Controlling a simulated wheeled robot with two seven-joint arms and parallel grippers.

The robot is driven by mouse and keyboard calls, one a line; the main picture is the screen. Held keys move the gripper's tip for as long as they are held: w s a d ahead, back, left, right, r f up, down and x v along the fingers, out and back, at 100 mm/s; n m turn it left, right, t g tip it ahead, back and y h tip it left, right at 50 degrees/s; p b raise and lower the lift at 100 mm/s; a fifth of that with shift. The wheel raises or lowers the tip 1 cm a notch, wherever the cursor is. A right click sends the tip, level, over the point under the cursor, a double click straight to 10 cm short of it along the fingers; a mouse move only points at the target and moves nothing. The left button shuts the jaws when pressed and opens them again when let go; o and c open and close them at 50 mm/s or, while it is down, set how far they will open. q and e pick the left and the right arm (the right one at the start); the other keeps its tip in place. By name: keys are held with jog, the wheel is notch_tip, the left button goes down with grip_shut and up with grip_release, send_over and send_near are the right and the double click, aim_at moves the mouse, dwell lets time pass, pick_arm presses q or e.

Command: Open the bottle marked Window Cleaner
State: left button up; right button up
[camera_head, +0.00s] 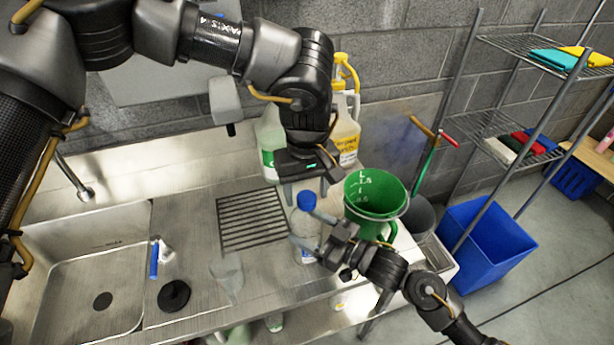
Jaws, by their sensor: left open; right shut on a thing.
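A clear bottle (305,238) with a blue cap (306,201) stands upright on the steel counter; its label is too small to read. My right gripper (313,232) comes in from the lower right and is shut on the bottle's body below the cap. My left gripper (306,192) points down from above, open, with its fingers close around or beside the blue cap; I cannot tell whether they touch it. Behind my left arm stand a jug with a green label (269,140) and a jug with a yellow label (347,138), both partly hidden.
A green bucket (374,190) stands close right of the bottle. A drain grate (250,219), a clear funnel-like item (228,276), a black disc (174,295) and a sink (75,265) lie left. A blue bin (490,245) and wire shelves (515,125) are right.

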pick_arm(q)
jog(key=shift+f, duration=0.35)
jog(key=shift+c, duration=0.4)
jog(key=c, duration=0.9)
